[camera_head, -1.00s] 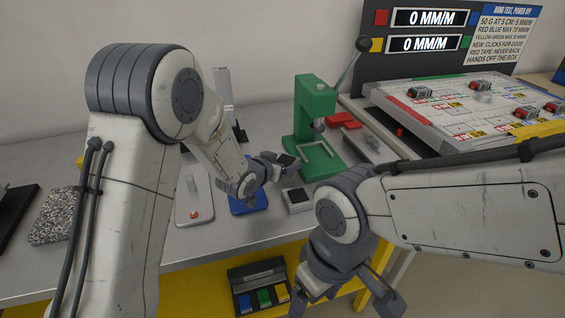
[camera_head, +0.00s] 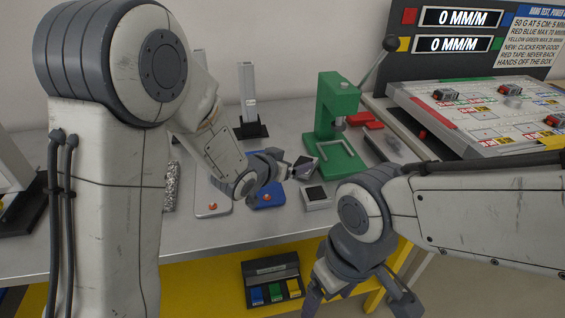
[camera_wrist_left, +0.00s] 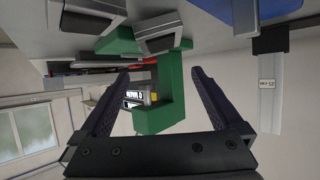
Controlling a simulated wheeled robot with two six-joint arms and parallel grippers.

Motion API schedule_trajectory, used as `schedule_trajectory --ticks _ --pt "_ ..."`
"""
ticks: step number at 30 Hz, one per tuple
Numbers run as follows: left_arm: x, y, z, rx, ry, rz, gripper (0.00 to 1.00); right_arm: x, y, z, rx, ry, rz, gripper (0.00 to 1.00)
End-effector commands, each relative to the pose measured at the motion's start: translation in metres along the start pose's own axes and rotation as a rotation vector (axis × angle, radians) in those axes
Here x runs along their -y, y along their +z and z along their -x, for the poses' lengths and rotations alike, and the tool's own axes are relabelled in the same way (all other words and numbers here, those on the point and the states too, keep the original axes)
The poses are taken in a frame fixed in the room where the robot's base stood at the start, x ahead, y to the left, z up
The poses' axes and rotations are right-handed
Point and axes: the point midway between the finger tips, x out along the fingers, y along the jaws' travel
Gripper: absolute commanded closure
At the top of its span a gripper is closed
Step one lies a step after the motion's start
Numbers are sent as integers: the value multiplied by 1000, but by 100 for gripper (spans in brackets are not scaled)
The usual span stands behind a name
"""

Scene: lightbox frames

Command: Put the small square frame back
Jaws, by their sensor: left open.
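A small square frame (camera_head: 317,197), pale with a dark middle, lies on the grey bench in front of the green press. What looks like the same frame (camera_wrist_left: 158,43) shows in the left wrist view near the top, ahead of the fingers. My left gripper (camera_head: 303,167) is above the bench, just behind and left of the frame in the head view. Its fingers (camera_wrist_left: 155,85) are spread in the wrist view, with nothing between them. My right gripper (camera_head: 357,302) hangs low at the bench's front edge, its fingers apart and partly cut off.
The green press (camera_head: 333,110) stands behind the frame. A blue plate (camera_head: 268,196) and a white plate (camera_head: 212,204) lie left. A grey upright (camera_head: 248,95) stands behind. A sloped box (camera_head: 450,125) is at right. A bin (camera_head: 272,285) sits below on a yellow shelf.

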Motion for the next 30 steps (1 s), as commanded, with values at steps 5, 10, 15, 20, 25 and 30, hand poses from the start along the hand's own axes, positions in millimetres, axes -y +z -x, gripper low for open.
schedule_trajectory --ticks 5,10,15,20,25,30 --pt "1 -1 34 -2 -2 0 0 0 0 1 0 0 0 18" --pt "1 -1 49 -1 -2 0 0 0 0 1 0 0 0 18" --pt "0 0 52 4 -1 0 0 0 0 1 0 0 0 18" --pt "-13 9 60 98 -16 -20 0 0 0 1 0 0 0 18" --pt "-49 42 98 368 -31 -46 0 0 0 1 0 0 0 18" --pt "-94 86 169 689 20 -63 0 0 0 1 0 0 0 18"
